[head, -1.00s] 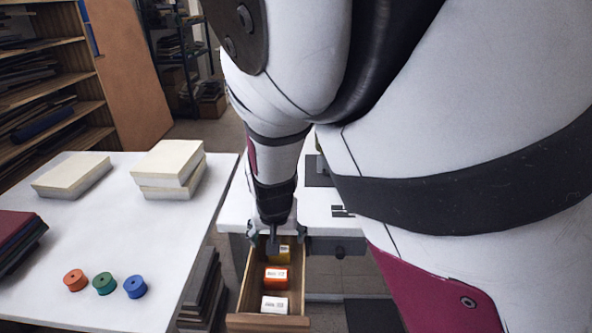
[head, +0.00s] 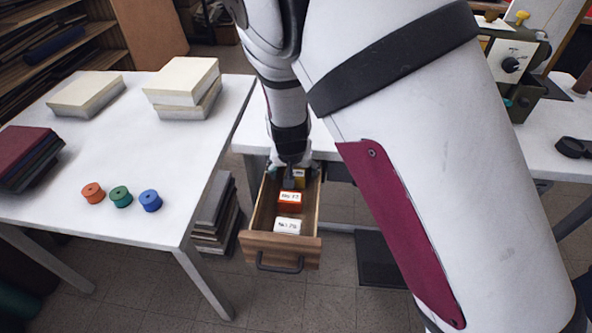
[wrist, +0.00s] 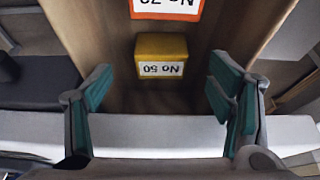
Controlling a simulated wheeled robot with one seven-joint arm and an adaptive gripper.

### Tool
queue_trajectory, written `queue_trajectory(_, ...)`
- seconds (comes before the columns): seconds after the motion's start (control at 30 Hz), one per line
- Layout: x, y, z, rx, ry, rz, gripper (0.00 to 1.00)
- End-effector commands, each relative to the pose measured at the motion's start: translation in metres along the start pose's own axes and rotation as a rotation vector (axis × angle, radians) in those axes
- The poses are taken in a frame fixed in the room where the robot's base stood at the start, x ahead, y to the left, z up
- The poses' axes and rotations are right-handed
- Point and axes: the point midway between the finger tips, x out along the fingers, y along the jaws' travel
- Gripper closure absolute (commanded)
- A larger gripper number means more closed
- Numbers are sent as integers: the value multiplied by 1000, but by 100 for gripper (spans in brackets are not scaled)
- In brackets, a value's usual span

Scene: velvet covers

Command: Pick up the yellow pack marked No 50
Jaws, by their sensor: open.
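The yellow pack (wrist: 162,55) lies in the open wooden drawer (head: 281,244), near its back end. Its white "No 50" label reads upside down in the wrist view. In the head view the yellow pack (head: 300,177) is partly hidden by my gripper (head: 290,180). In the wrist view my gripper (wrist: 160,92) is open and empty, its teal-padded fingers wide apart to the left and right. The pack appears between and beyond the fingertips, apart from both. I cannot tell the exact height gap.
An orange pack (head: 290,203) and a white pack (head: 287,226) lie in line toward the drawer front. The drawer walls run close on both sides. The white bench (head: 334,152) stands behind the drawer; a white table (head: 131,156) with spools and books stands left.

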Motion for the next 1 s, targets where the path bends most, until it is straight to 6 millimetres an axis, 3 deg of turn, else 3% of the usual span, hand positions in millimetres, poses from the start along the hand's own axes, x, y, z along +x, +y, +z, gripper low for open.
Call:
queue_trajectory(0.23, 38, -1, -1, 2, -1, 2, 25)
queue_trajectory(0.5, 40, -2, -1, 1, 0, 0, 25)
queue_trajectory(0.73, 40, -1, -1, 1, -1, 0, 76)
queue_trajectory(1.0, 40, -1, -1, 1, -1, 1, 76)
